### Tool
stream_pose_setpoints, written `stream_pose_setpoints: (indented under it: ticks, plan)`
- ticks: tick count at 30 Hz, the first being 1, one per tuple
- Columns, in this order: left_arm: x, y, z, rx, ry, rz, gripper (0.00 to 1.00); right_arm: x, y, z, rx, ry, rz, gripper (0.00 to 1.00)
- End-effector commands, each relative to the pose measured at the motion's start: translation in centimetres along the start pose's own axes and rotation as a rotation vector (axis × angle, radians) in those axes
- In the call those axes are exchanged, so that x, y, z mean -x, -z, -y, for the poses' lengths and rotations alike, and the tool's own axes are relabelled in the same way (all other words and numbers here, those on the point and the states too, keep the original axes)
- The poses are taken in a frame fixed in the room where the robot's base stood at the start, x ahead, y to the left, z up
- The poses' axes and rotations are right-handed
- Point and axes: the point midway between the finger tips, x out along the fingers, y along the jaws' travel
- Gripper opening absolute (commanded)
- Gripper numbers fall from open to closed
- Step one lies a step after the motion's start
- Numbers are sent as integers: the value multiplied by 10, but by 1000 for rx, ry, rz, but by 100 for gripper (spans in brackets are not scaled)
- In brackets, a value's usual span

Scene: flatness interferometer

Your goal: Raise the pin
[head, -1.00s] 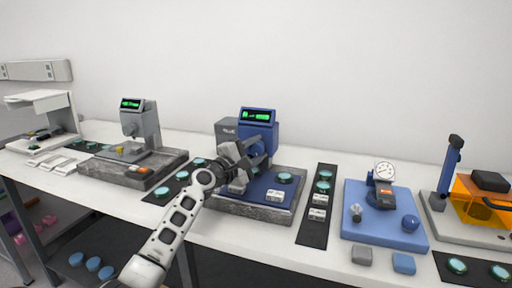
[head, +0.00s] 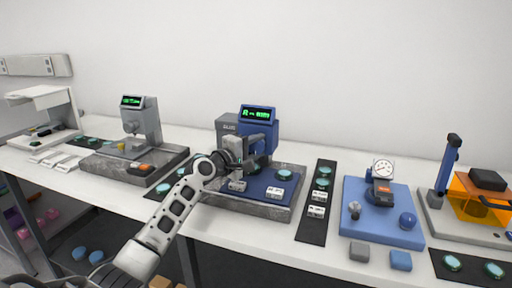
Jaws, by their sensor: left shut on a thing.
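The blue interferometer (head: 259,116) with a green display stands mid-bench on a granite base with a blue mat (head: 264,191). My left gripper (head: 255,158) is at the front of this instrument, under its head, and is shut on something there. The pin is hidden by the gripper and wrist, so I cannot make out its height. My right gripper is not in view.
A grey instrument (head: 141,122) stands to the left on its own granite base. To the right are a dark strip with discs (head: 312,228), a blue dial-gauge plate (head: 365,222) and an orange-shielded unit (head: 480,201). The bench's front edge is bare.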

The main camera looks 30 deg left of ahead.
Motion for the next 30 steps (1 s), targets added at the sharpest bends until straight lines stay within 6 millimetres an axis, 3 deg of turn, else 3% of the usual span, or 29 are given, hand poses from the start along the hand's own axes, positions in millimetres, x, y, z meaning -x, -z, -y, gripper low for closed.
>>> stream_pose_setpoints:
  ticks: [4,5,6,7,16,20,30]
  plan:
    - [0,0,0,-4,-1,-1,15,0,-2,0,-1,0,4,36]
    - [0,0,0,-4,-1,-1,43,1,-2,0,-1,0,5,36]
    - [0,0,0,-4,-1,-1,55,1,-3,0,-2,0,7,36]
    - [0,0,0,-3,-1,-1,59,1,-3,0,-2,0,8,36]
    - [1,0,0,-1,-1,-1,59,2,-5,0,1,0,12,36]
    - [12,1,1,-2,0,-1,59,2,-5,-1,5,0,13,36]
    - [89,0,3,-5,3,-1,59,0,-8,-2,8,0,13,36]
